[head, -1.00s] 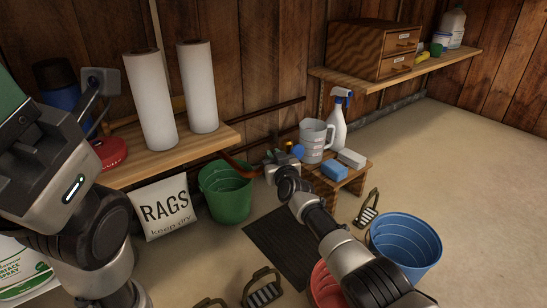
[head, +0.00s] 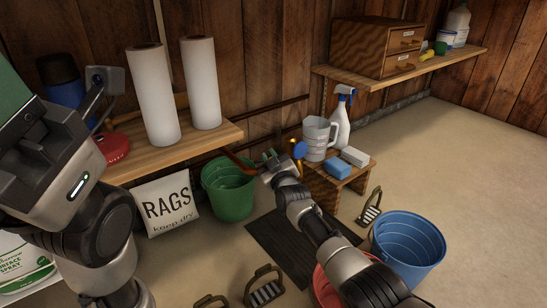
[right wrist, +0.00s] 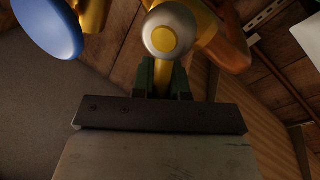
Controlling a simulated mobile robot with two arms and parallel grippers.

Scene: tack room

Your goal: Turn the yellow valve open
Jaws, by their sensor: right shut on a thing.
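My right gripper (head: 268,156) reaches to the pipework between the green bucket and the small wooden stool. In the right wrist view its dark green fingers (right wrist: 163,78) are shut on the narrow yellow valve handle (right wrist: 164,75). A pale round cap with a yellow centre (right wrist: 170,30) sits just beyond the fingertips. A blue round handle (right wrist: 47,25) is at the upper left there, apart from the fingers; it also shows in the head view (head: 300,149). In the head view my gripper mostly hides the yellow valve. My left gripper is cut off at the left edge, its fingers unclear.
A copper-coloured pipe (head: 238,161) passes over the green bucket (head: 229,190). The stool (head: 325,183) bears a jug (head: 316,138), a spray bottle (head: 341,120), a blue sponge (head: 337,168) and a pale block. A blue bucket (head: 408,250) stands near my right arm. The floor at right is clear.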

